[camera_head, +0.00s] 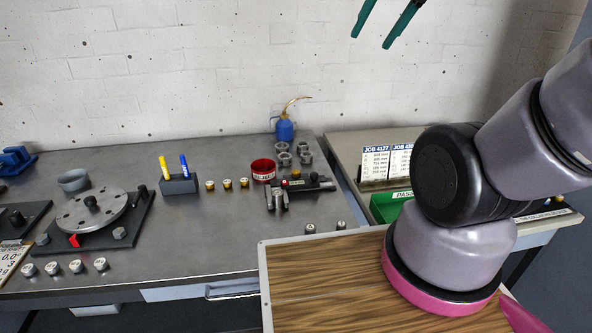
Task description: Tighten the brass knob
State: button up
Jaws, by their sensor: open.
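My gripper (370,41) shows at the top of the head view as two teal fingers, open and apart, with nothing between them. It is high in front of the white wall, well above the bench, and its upper part is out of frame. A small brass-coloured piece (295,173), which seems to be the brass knob, sits on a dark fixture (310,185) at the right part of the steel bench. The fixture has a red tip and silver cylinders at its front left. The knob is too small to tell how tight it is.
A rotor disc (92,211) on a black base stands at left. A pen block (179,184), several small weights, a red cup (263,170) and a blue oil can (285,128) are on the bench. A green tray (388,207) is at right.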

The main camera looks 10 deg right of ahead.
jog(key=w+a+f+n+g, duration=0.1)
jog(key=w+f+n, duration=0.15)
jog(key=w, duration=0.25)
jog(key=w+a+f+n+g, duration=0.1)
jog(key=w+n, duration=0.2)
jog(key=w, duration=0.2)
jog(key=n+g+h, duration=0.2)
jog(key=n+g, duration=0.3)
jog(key=n, duration=1.2)
send_over(296, 171)
notch_tip(296, 171, down, 31)
jog(key=shift+n, duration=0.25)
notch_tip(296, 171, down, 11)
jog(key=shift+s+f, duration=0.15)
jog(key=shift+f, duration=0.05)
grip_shut()
